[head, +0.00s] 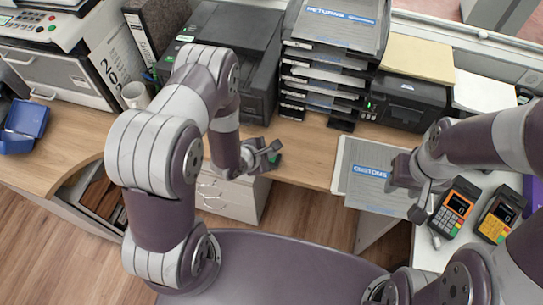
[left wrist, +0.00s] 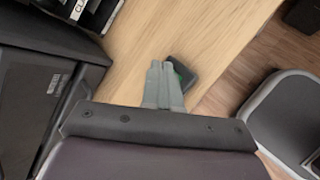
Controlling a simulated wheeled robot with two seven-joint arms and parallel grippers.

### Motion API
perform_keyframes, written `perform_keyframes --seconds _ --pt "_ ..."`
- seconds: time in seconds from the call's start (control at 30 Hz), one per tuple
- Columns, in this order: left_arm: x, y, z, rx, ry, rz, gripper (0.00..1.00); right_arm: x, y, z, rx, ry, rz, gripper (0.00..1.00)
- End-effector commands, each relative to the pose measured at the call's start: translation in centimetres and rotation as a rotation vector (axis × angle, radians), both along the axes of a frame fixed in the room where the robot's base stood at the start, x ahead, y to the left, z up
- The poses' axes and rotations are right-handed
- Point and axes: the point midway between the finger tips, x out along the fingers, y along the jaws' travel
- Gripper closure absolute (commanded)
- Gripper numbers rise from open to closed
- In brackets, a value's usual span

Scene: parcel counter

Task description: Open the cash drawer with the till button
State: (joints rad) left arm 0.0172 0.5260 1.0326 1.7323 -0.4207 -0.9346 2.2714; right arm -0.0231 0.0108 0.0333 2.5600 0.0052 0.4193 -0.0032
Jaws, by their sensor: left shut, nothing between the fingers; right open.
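A small dark box with a green top (head: 275,159), which looks like the till button, sits at the wooden counter's front edge. In the left wrist view the dark box (left wrist: 187,76) is partly hidden behind my fingers. My left gripper (head: 268,149) is shut and empty, its fingertips at or just above the box; I cannot tell whether they touch it. The closed fingers also show in the left wrist view (left wrist: 162,68). A white drawer unit (head: 229,196) stands under the counter; I cannot tell whether it holds the cash drawer. My right gripper (head: 424,209) is open and empty near the customs sheet.
The customs sheet (head: 366,190) lies on the right counter, with an orange card terminal (head: 453,207) and a yellow one (head: 499,216) beside it. Black printers (head: 225,50) and a stack of trays (head: 325,75) stand behind. Bare counter (head: 306,150) lies between.

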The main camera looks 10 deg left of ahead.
Motion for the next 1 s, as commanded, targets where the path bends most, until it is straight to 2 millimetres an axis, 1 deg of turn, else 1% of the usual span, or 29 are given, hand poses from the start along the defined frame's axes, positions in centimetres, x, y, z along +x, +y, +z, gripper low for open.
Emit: perform_keyframes --seconds 0.63,0.9,1.0 --pt "0.00 0.00 -0.02 0.000 0.000 0.000 1.00 0.00 0.00 -0.02 0.000 0.000 0.000 0.57" --pt "-0.01 0.00 -0.89 0.000 0.000 0.000 1.00 0.00 0.00 -0.51 0.000 0.000 0.000 0.57" --pt "0.01 0.00 -0.84 0.000 0.000 0.000 1.00 0.00 0.00 -0.46 0.000 0.000 0.000 0.57"
